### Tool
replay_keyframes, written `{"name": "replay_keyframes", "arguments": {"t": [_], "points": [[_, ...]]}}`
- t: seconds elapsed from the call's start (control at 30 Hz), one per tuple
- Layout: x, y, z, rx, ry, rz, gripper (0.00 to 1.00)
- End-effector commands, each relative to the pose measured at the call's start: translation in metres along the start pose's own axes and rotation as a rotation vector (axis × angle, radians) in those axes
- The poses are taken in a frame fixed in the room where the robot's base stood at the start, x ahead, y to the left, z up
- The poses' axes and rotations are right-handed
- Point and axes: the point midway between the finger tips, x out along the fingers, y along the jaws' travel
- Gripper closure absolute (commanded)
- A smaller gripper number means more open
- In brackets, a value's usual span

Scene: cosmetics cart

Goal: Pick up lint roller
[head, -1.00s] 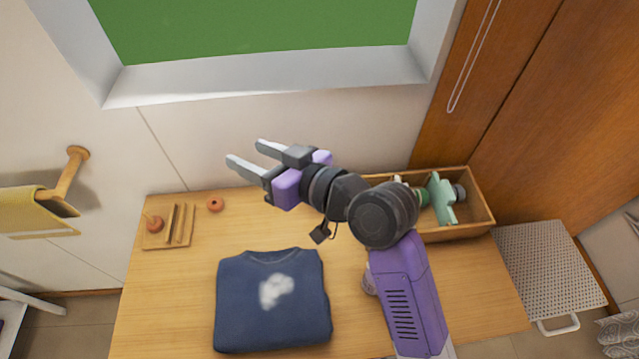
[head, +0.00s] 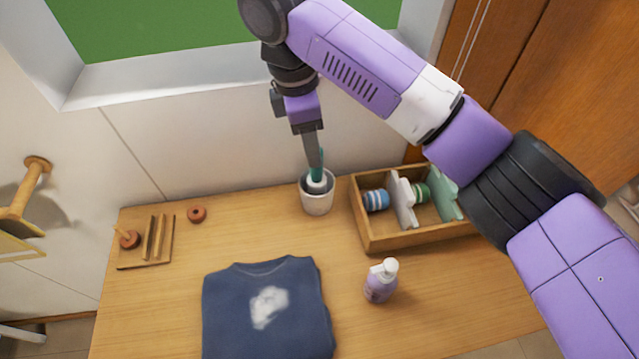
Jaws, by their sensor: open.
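The lint roller (head: 317,182) stands in a white cup (head: 316,204) at the back of the table, its teal handle pointing up and its white part at the cup's mouth. My gripper (head: 313,160) points down right at the handle and is open. One finger overlaps the handle in the picture. The fingers are seen edge-on, so I cannot tell whether the handle is between them. Much of the roller is hidden by the cup and the finger.
A wooden divided box (head: 385,243) with striped rolls stands right of the cup. A lotion bottle (head: 381,281) stands in front. A folded navy sweater (head: 300,300) lies front left. A wooden rack (head: 165,240) and a small ring (head: 197,214) are at left.

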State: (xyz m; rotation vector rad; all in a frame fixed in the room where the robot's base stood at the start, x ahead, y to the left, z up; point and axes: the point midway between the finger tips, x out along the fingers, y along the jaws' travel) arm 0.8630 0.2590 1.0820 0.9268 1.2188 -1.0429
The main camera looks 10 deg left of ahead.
Motion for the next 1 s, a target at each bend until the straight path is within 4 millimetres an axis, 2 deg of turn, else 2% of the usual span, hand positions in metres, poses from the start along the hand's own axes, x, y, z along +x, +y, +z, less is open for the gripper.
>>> {"name": "replay_keyframes", "arguments": {"t": [0.13,0.43,0.7,1.0], "points": [[0.004,0.0,0.007,-0.003,-0.026,-0.011,0.5],[0.032,0.001,0.005,-0.002,-0.026,-0.01,0.5],[0.069,0.004,0.002,-0.001,-0.024,-0.009,0.5],[0.076,0.004,0.001,-0.002,-0.023,-0.007,0.5]]}}
